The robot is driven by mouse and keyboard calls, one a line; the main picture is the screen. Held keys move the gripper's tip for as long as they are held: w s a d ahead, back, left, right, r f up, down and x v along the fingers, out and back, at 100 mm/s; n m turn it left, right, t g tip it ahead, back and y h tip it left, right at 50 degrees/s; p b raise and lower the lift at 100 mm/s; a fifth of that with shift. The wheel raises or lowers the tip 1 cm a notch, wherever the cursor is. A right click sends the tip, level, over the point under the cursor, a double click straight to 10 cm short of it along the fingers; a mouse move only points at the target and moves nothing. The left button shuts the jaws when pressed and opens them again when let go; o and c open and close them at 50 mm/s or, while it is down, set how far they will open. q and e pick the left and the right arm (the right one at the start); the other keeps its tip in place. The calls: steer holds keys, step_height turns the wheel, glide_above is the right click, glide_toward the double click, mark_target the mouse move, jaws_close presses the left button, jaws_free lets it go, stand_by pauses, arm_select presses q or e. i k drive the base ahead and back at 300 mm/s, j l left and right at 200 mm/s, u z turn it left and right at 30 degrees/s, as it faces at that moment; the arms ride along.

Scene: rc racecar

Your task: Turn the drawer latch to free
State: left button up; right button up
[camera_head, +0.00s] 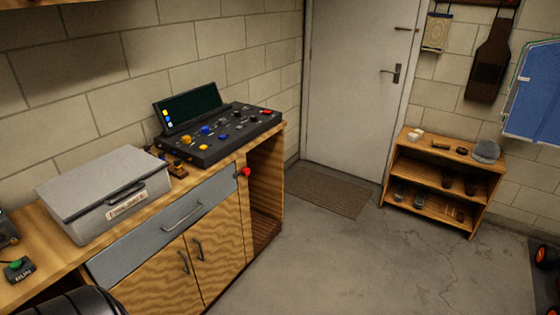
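A blue-grey drawer front (150,236) with a curved metal handle (183,215) is set in the wooden workbench under its top. It looks closed. A small red knob (246,172) sticks out from the bench front just right of the drawer's upper right corner. It may be the drawer latch, but it is too small to tell which way it is turned. Neither of my grippers shows in the head view.
A grey lidded case (105,190) and a black control console (222,130) with a screen stand on the bench top. The concrete floor (330,255) in front is clear; a low shelf (440,175) stands at right.

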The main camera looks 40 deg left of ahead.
mark_target(246, 172)
steer(key=i+l+u, duration=0.1)
steer(key=i+u, duration=0.15)
steer(key=i, duration=0.3)
steer(key=i+l+u, duration=0.25)
steer(key=i, duration=0.3)
steer(key=i+l+u, duration=0.25)
steer(key=i, duration=0.25)
